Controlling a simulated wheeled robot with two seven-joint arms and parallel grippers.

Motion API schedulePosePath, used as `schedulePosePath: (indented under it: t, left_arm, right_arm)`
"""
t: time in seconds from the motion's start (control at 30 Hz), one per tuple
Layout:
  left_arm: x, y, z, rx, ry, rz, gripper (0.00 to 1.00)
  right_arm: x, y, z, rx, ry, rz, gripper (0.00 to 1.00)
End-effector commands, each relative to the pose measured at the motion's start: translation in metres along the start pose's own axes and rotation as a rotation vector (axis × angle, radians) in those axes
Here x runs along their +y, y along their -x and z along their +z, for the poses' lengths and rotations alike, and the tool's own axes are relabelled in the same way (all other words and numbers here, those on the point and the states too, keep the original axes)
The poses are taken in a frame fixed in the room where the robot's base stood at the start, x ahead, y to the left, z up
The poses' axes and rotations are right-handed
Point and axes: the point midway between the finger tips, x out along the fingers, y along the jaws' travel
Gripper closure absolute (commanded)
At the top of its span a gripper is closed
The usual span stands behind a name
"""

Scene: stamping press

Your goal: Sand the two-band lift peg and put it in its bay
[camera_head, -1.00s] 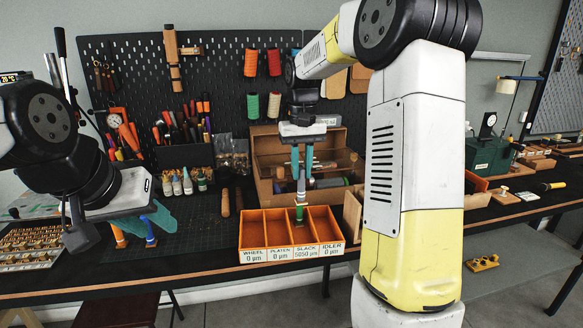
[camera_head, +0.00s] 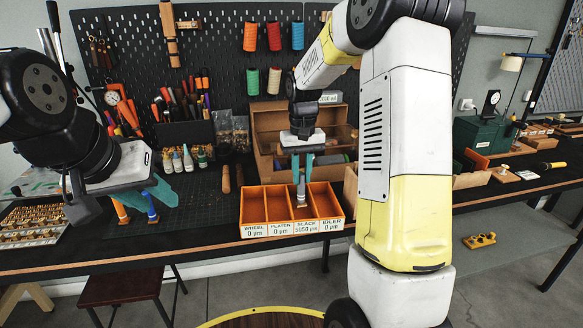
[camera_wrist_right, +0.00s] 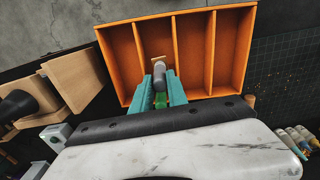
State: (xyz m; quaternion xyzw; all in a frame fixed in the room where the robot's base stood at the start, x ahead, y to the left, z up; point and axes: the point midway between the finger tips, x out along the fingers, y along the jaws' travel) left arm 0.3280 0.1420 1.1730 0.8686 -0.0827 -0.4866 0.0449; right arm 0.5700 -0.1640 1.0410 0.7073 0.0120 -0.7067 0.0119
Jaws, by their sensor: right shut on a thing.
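My right gripper (camera_head: 301,172) is shut on a slim peg (camera_head: 301,192) over the orange four-bay tray (camera_head: 267,238). The peg's grey end points down at the third bay, above the SLACK label. In the right wrist view the peg's grey part (camera_wrist_right: 159,74) sticks out past the teal fingers, with green between them. I cannot tell whether its tip touches the bay floor, and its bands are not clear. My left gripper (camera_head: 150,200) is at the left with its teal fingers apart, near an orange peg (camera_head: 121,211) and a blue peg (camera_head: 151,208).
The tray labels read WHEEL 0, PLATEN 0, SLACK 5050 and IDLER 0 µm. A wooden box (camera_head: 268,150) stands behind the tray. Glue bottles (camera_head: 188,160) and a tray of brass parts (camera_head: 35,222) are at left. The mat (camera_head: 200,200) left of the orange tray is mostly clear.

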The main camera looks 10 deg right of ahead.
Motion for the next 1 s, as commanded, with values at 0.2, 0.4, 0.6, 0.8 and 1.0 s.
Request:
schedulePosePath:
  t: [0.2,0.4,0.6,0.8,1.0]
  left_arm:
    - [0.000,0.000,0.000,0.000,0.000,0.000,0.64]
    - [0.000,0.000,0.000,0.000,0.000,0.000,0.64]
    - [0.000,0.000,0.000,0.000,0.000,0.000,0.64]
    - [0.000,0.000,0.000,0.000,0.000,0.000,0.64]
    - [0.000,0.000,0.000,0.000,0.000,0.000,0.64]
  right_arm:
    - [0.000,0.000,0.000,0.000,0.000,0.000,0.56]
    - [0.000,0.000,0.000,0.000,0.000,0.000,0.56]
    - [0.000,0.008,-0.001,0.002,0.001,0.000,0.56]
    - [0.000,0.041,-0.001,0.005,0.001,0.000,0.56]
    - [0.000,0.069,-0.001,0.002,0.001,0.000,0.56]
